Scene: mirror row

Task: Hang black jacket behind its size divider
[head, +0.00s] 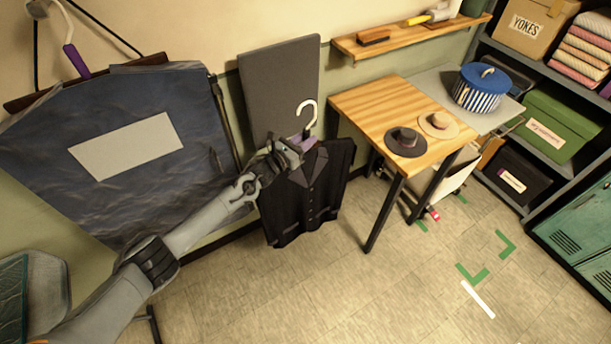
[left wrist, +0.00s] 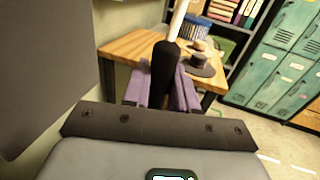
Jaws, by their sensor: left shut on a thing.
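The black jacket (head: 301,198) hangs upright from a hanger with a white hook (head: 308,112). My left gripper (head: 296,148) is shut on the hanger's neck, just above the collar. In the left wrist view, its purple fingers (left wrist: 162,88) close around the black hanger neck (left wrist: 164,65), with the white hook (left wrist: 180,18) rising above. The jacket body is hidden in that view. I cannot make out a rail or a size divider in either view. My right gripper is not in view.
A dark blue garment bag (head: 190,170) hangs at left, behind my left arm. A grey panel (head: 280,85) is on the wall behind the jacket. A wooden table (head: 385,100) with hats (head: 407,142) stands close to the right. Shelves (head: 545,65) are further right; the front floor is clear.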

